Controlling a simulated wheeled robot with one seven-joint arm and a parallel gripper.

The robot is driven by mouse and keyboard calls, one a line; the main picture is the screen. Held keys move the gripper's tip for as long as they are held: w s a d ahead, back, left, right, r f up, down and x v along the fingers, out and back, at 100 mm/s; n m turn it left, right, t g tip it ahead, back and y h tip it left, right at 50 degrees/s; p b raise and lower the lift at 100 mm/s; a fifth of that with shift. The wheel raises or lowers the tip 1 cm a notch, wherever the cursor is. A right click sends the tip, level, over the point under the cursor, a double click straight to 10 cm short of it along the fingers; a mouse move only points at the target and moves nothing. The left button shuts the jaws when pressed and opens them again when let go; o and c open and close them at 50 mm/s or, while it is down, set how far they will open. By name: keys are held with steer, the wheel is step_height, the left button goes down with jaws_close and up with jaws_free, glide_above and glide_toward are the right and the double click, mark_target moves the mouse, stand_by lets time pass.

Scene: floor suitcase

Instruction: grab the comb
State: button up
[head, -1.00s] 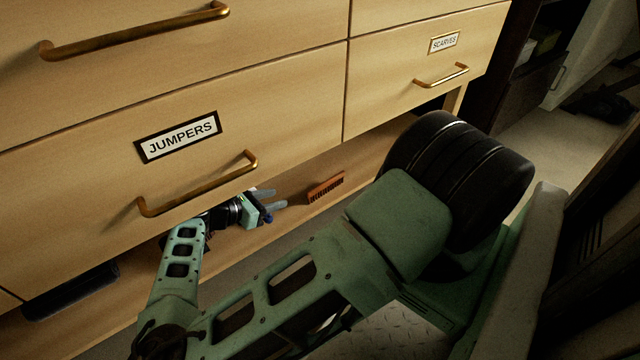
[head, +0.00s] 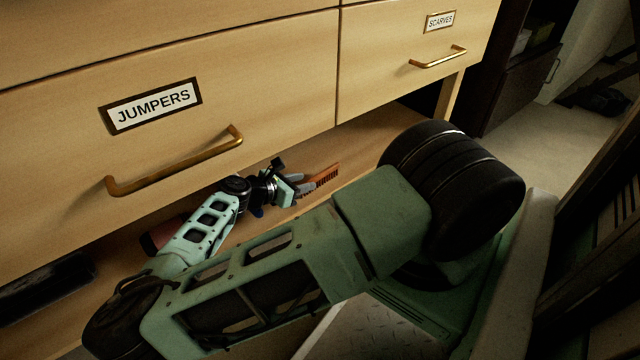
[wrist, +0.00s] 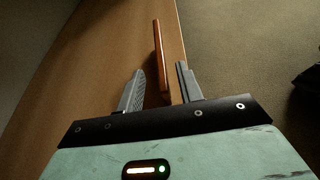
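The orange-brown comb (head: 323,176) lies on the wooden shelf under the drawers. It also shows in the wrist view (wrist: 160,58), running away from me. My gripper (head: 305,184) is at the comb's near end. In the wrist view my gripper (wrist: 158,88) is open, with the comb's near end between its two grey fingers. A gap shows on each side of the comb, so neither finger clearly touches it. In the head view the fingers partly hide the comb's near end.
The drawer front marked JUMPERS (head: 220,75) and its brass handle (head: 175,170) hang just above my arm. A dark object (head: 45,285) and a reddish one (head: 160,236) lie on the low shelf at left. Floor lies right of the shelf edge in the wrist view.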

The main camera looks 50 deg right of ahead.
mark_target(310, 193)
steer(key=b+x, duration=0.3)
steer(key=shift+s+f, duration=0.15)
steer(key=shift+f, duration=0.2)
steer(key=shift+s+d+b, duration=0.1)
steer(key=shift+d+b, duration=0.2)
steer(key=shift+d, duration=0.4)
jaws_close()
